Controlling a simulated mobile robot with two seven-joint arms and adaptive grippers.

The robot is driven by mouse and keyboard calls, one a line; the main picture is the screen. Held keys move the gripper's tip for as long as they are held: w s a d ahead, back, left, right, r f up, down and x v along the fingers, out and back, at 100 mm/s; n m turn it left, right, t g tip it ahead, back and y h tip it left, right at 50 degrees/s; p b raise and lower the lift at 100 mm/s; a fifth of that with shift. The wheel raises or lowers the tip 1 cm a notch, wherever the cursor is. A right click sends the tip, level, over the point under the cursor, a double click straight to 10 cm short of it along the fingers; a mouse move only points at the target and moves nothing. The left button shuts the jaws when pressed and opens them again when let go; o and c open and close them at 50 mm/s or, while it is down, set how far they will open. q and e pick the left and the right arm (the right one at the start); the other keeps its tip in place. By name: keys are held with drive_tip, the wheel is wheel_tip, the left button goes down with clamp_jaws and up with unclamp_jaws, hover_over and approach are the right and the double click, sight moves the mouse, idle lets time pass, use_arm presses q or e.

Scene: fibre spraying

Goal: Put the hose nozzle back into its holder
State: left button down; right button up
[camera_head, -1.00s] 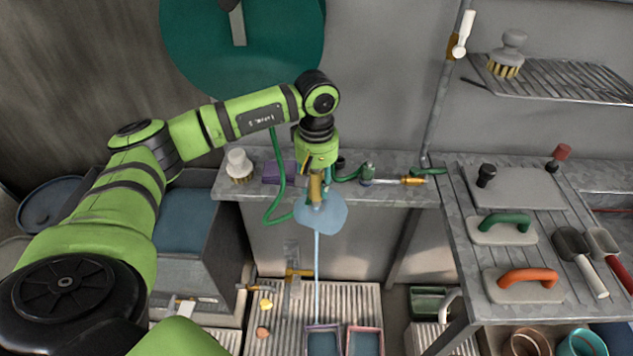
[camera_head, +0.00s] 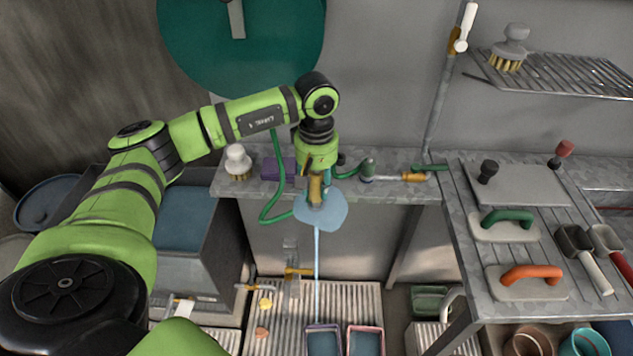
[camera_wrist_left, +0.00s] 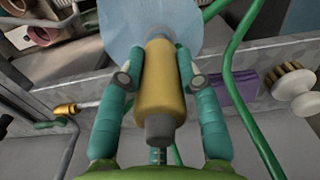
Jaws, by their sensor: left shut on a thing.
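The brass-coloured hose nozzle (camera_head: 315,190) points down over the front edge of the grey shelf. My left gripper (camera_head: 316,178) is shut on it. In the left wrist view the teal fingers of the gripper (camera_wrist_left: 158,85) lie on both sides of the nozzle's yellow body (camera_wrist_left: 156,70), whose grey end faces the wrist. A pale blue spray disc (camera_head: 322,212) spreads at the nozzle's lower end, and a thin stream falls from it towards the floor trays. A green hose (camera_head: 266,205) loops beside the gripper. I cannot tell which part is the holder. My right gripper is not in view.
On the shelf (camera_head: 400,190) stand a white brush (camera_head: 238,162), a purple block (camera_head: 277,169) and a green-and-brass fitting (camera_head: 413,177). Trowels (camera_head: 503,221) lie on the right table. A brass tap-like part (camera_head: 298,271) is below. A blue tray (camera_head: 323,328) and a pink-rimmed tray (camera_head: 365,328) stand on slats.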

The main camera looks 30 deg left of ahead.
use_arm(q)
drive_tip(key=shift+f+b, duration=1)
drive_tip(key=shift+f, duration=0.25)
drive_tip(key=c, duration=0.8)
unclamp_jaws()
drive_tip(key=shift+r, duration=0.15)
wheel_tip(320, 180, up, 12)
drive_tip(key=shift+f, duration=0.1)
